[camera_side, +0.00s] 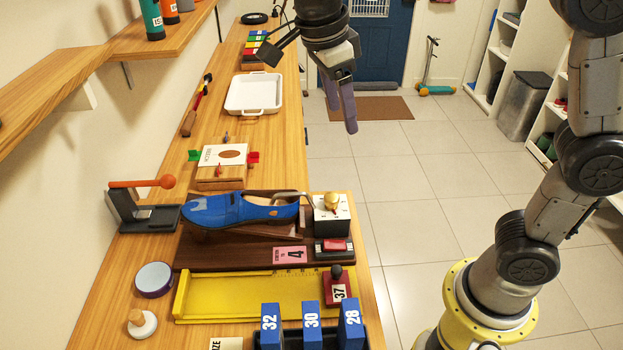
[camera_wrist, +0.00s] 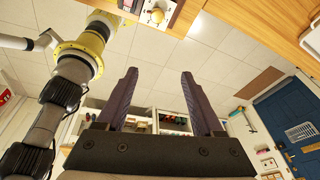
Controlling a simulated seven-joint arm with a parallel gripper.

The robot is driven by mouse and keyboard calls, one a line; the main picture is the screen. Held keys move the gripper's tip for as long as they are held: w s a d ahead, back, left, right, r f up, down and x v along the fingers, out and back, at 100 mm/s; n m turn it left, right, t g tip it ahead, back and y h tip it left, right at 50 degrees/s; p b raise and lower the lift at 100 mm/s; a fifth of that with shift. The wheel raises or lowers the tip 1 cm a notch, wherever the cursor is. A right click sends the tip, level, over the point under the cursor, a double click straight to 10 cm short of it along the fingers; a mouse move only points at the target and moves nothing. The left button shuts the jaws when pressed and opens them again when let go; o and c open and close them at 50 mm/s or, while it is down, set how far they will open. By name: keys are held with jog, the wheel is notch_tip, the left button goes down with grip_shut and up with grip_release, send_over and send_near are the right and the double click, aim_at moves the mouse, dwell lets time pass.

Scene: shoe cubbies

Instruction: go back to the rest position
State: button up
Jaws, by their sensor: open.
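My gripper (camera_side: 343,108) hangs in the upper middle of the side view, past the right edge of the wooden bench (camera_side: 90,300) and above the tiled floor. Its fingers point down and hold nothing. In the wrist view my gripper (camera_wrist: 157,95) shows two dark fingers standing apart with an empty gap between them. Nothing touches the fingers.
A blue shoe (camera_side: 240,209) sits on a dark stand on the bench. A yellow tray (camera_side: 225,297), several blue numbered blocks, a white dish (camera_side: 253,95) and an orange-handled press (camera_side: 140,184) also stand there. A wooden shelf (camera_side: 100,57) juts from the left wall.

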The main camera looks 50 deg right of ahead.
jog(key=s+d+n+t+y, duration=0.25)
jog(key=s+d+n, duration=0.45)
jog(key=s, duration=0.5)
jog(key=s+a+f+n+t, duration=0.1)
jog(key=s+f+n+t, duration=0.2)
jog(key=f+n, duration=0.4)
jog(key=s+n+y, duration=0.1)
jog(key=n, duration=0.8)
jog(key=shift+s+n+t, duration=0.15)
jog(key=shift+n+t, duration=0.15)
jog(key=shift+t, duration=0.05)
